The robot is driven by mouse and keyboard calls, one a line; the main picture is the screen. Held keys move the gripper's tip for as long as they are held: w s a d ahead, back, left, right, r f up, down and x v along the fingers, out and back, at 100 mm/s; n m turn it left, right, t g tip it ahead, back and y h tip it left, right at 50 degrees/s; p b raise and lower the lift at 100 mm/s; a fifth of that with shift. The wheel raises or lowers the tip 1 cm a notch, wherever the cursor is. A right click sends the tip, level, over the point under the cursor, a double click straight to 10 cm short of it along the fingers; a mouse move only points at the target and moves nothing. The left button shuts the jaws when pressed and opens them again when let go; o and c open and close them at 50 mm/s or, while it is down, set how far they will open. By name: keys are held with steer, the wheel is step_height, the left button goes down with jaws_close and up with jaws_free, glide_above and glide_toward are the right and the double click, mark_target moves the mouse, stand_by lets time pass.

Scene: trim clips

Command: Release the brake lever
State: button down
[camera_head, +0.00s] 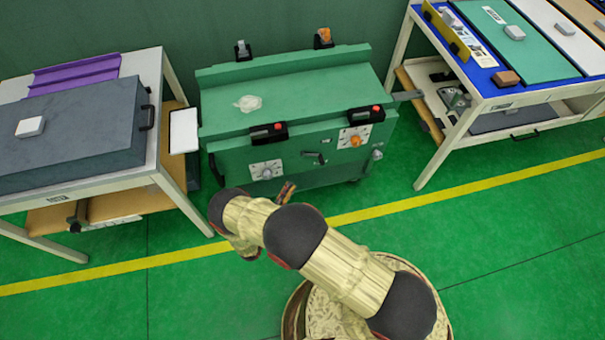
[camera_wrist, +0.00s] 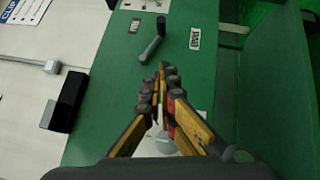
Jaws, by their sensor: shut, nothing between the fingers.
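A small grey lever (camera_head: 315,157) sits on the green front of the bench in the middle, between two white dial plates. In the wrist view a grey bar-shaped handle (camera_wrist: 151,48) stands out from the green panel, just beyond my fingertips; I take it for the brake lever, but its label is too small to read. My gripper (camera_wrist: 166,70) is shut and empty, its fingertips close together just below the handle, with no clear contact. In the head view my gripper (camera_head: 286,192) is low in front of the bench, partly hidden by my arm.
The green bench (camera_head: 285,90) carries black clamps with red buttons, such as the left one (camera_head: 267,133). A white dial plate (camera_head: 354,137) is on its right front. A grey table (camera_head: 90,175) stands left and a blue-topped table (camera_head: 480,85) right. The green floor in front is clear.

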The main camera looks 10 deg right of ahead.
steer(key=s+d+b+x, duration=0.2)
steer(key=b+x, duration=0.1)
steer(key=x, duration=0.9)
steer(key=shift+w+d+r+b, duration=0.15)
steer(key=shift+r+b, duration=0.05)
steer(key=shift+b, duration=0.15)
